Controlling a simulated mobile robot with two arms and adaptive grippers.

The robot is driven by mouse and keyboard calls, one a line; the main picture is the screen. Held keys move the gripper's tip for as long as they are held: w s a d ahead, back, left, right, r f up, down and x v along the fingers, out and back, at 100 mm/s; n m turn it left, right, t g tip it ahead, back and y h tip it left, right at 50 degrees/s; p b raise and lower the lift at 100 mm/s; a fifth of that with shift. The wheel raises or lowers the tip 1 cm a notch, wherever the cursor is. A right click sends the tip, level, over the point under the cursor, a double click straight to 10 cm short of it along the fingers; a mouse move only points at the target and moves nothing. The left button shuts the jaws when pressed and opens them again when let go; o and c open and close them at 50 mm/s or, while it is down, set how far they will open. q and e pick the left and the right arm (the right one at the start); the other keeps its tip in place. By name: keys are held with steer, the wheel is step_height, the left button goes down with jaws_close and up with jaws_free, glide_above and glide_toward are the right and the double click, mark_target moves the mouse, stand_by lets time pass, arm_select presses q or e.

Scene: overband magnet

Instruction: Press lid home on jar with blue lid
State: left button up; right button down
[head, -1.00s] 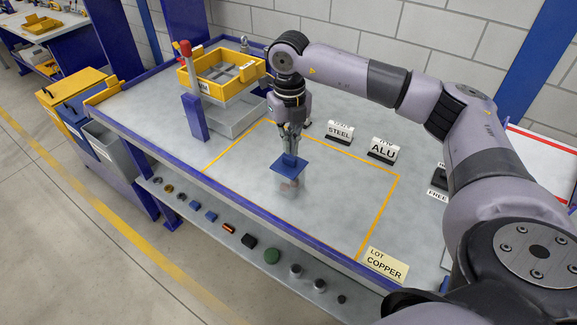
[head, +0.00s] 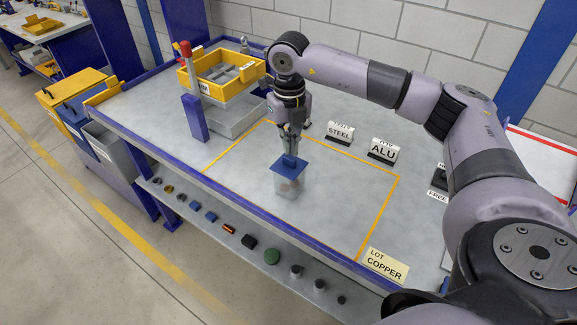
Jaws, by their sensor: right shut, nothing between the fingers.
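The jar (head: 289,188) is clear, with something brownish inside, and stands upright on the grey bench within the orange outline. The blue lid (head: 290,166) is a flat square with a raised blue knob, and it lies over the jar's mouth. From this angle I cannot tell whether it is fully seated. My right gripper (head: 291,152) points straight down with its fingers shut and empty, its tips at the lid's knob. Whether the tips touch the knob is too small to tell. My left gripper is not in view.
A yellow tray (head: 196,82) on a stand, with a red-topped post (head: 186,50), is at the back left. STEEL (head: 340,133) and ALU (head: 383,151) signs stand behind the outline. A COPPER card (head: 386,265) lies at the front right. A lower shelf holds several small parts.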

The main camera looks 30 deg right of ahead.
mark_target(289, 157)
steer(key=shift+f+b, duration=0.75)
steer(key=shift+f, duration=0.3)
steer(key=shift+r, duration=0.15)
steer(key=shift+r+p, duration=2.4)
steer(key=shift+r, duration=1.05)
